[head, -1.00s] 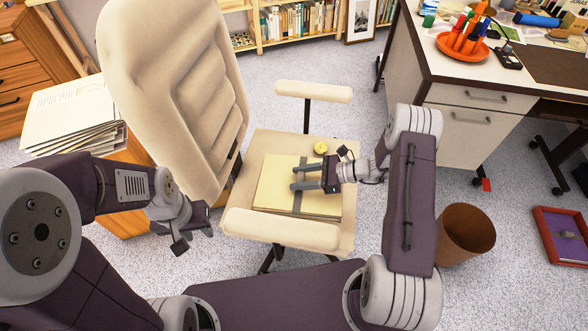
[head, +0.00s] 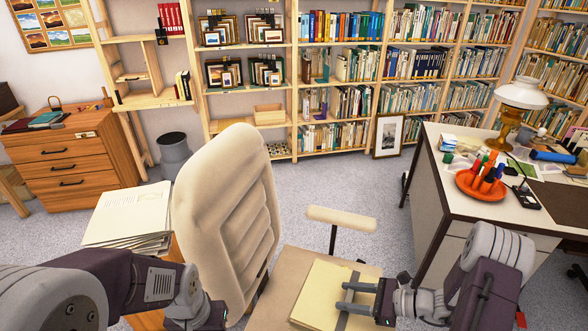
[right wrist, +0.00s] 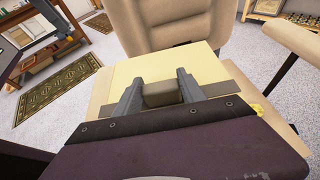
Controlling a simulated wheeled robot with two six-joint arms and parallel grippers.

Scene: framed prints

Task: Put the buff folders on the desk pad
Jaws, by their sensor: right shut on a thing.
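The buff folders (head: 318,292) lie as a flat stack on the chair seat, with a grey-brown band across them. They also show in the right wrist view (right wrist: 150,66). My right gripper (head: 344,296) is over the stack, shut on the raised middle of the band between its fingers (right wrist: 159,93). The desk pad (head: 556,202) is a dark brown sheet on the desk at the right, partly cut off by the frame. My left gripper (head: 208,318) is at the bottom edge beside the chair back; its fingers are not clear.
The cream chair back (head: 226,215) and armrest (head: 341,219) stand around the seat. The desk (head: 465,213) carries an orange pen tray (head: 482,185), a lamp (head: 515,105) and a black phone-like item (head: 526,197). Papers (head: 130,217) lie on a cabinet at left. Carpet is clear between chair and shelves.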

